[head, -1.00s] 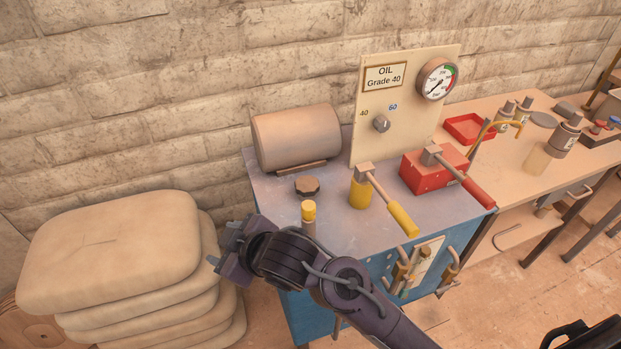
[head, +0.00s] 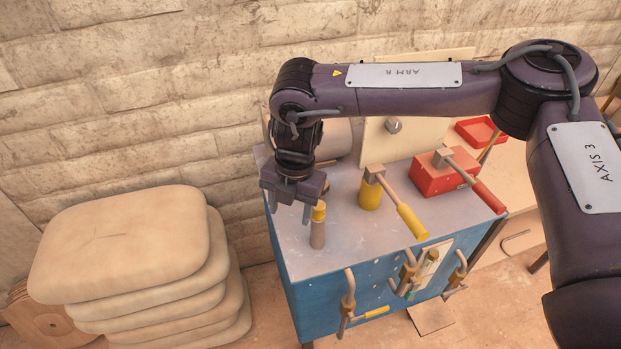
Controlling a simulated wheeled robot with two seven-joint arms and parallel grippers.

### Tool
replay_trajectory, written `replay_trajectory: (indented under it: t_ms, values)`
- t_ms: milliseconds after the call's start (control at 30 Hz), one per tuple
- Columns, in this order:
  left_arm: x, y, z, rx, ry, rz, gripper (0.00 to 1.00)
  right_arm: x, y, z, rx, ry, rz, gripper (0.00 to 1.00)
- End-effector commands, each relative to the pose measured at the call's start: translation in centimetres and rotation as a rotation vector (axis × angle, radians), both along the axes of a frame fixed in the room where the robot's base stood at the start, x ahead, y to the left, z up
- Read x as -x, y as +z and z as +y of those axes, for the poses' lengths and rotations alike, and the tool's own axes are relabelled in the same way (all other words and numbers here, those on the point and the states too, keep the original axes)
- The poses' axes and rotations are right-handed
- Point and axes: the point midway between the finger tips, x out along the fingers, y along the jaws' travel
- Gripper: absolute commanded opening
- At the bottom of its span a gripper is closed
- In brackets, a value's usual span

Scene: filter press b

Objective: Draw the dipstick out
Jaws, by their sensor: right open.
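The dipstick's yellow cap (head: 319,211) sits on top of a short grey-brown tube (head: 317,236) that stands upright at the left front of the blue cabinet's grey top. My right gripper (head: 289,209) points down over the left part of the cabinet top, its two fingers apart with nothing seen between them. The cap shows just right of the right-hand finger and is not between the fingers; whether they touch I cannot tell. My left gripper is not in view.
A yellow-handled lever pump (head: 369,193) and a red box with a lever (head: 438,175) stand right of the dipstick. Stacked sacks (head: 125,245) are at left. Valve handles (head: 348,300) stick out of the cabinet (head: 320,290) front. My arm hides much of the back panel (head: 425,135).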

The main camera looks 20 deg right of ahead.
Motion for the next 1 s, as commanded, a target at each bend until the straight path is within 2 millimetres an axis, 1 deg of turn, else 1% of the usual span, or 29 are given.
replay_trajectory:
  t_ms: [33,100,200,300,433,600,733,900,1000]
  values:
    - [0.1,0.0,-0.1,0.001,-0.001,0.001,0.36,-0.8,1.4,-2.0,0.036,-0.039,-0.001,0.54]
    - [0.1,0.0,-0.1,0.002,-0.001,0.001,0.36,-1.3,2.7,-4.1,0.07,-0.082,0.009,0.54]
    - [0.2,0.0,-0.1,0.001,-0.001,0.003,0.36,-1.6,3.9,-5.8,0.097,-0.121,0.018,0.54]
    - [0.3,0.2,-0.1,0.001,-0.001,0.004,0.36,-1.7,4.0,-6.5,0.107,-0.137,0.024,0.54]
    - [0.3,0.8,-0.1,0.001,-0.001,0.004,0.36,-1.6,2.6,-6.5,0.11,-0.136,0.026,0.54]
    - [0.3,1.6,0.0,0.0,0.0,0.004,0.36,-1.6,-0.1,-6.5,0.109,-0.137,0.026,0.54]
    - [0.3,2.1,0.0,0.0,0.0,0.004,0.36,-1.6,-1.9,-6.5,0.109,-0.136,0.026,0.54]
    - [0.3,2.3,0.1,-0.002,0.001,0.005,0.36,-1.6,-3.2,-6.4,0.107,-0.135,0.023,0.54]
    - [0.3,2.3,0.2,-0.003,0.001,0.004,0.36,-1.6,-3.5,-6.4,0.106,-0.136,0.023,0.54]
